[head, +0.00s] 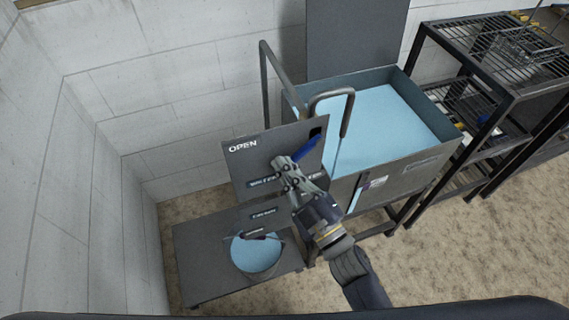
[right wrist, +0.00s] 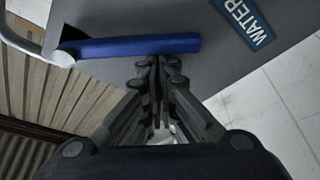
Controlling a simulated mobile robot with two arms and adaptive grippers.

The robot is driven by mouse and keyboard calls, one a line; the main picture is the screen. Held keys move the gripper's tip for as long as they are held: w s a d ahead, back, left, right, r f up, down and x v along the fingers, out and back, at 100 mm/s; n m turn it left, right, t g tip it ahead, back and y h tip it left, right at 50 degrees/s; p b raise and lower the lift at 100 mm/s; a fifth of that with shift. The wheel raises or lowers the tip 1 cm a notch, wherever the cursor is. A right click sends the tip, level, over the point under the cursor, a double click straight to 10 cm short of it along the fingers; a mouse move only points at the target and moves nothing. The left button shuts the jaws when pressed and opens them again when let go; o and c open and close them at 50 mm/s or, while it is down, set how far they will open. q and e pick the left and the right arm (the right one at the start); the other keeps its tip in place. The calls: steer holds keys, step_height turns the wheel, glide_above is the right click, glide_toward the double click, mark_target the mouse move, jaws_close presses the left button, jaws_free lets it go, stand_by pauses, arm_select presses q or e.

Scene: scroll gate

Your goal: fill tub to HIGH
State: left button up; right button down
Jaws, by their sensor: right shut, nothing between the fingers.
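The tub (head: 420,157) is a grey metal basin with pale blue water (head: 390,115) in it. A grey spout (head: 347,112) bends down over its left part. A grey panel marked OPEN (head: 245,170) stands at its front left. A blue lever (head: 309,146) is on that panel, and it also shows in the right wrist view (right wrist: 140,46), beside a WATER label (right wrist: 245,20). My right gripper (head: 282,165) is shut and empty, its fingertips at the lever's lower edge; I cannot tell if they touch. My left gripper is not in view.
A round container of blue water (head: 257,254) sits on a low dark platform (head: 200,250) below the panel. A black wire shelf rack (head: 485,75) stands right of the tub. White block walls (head: 110,60) close off the left and back. The floor at lower right is clear.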

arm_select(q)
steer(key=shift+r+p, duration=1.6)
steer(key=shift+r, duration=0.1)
arm_select(e)
steer(key=w+d+f+n+g, duration=0.1)
steer(key=d+f+n+g, duration=0.2)
steer(key=n, duration=0.7)
steer(key=shift+w+d+f+n, duration=0.4)
steer(key=shift+d+f, duration=0.55)
steer(key=shift+d, duration=0.25)
steer(key=shift+g, duration=0.3)
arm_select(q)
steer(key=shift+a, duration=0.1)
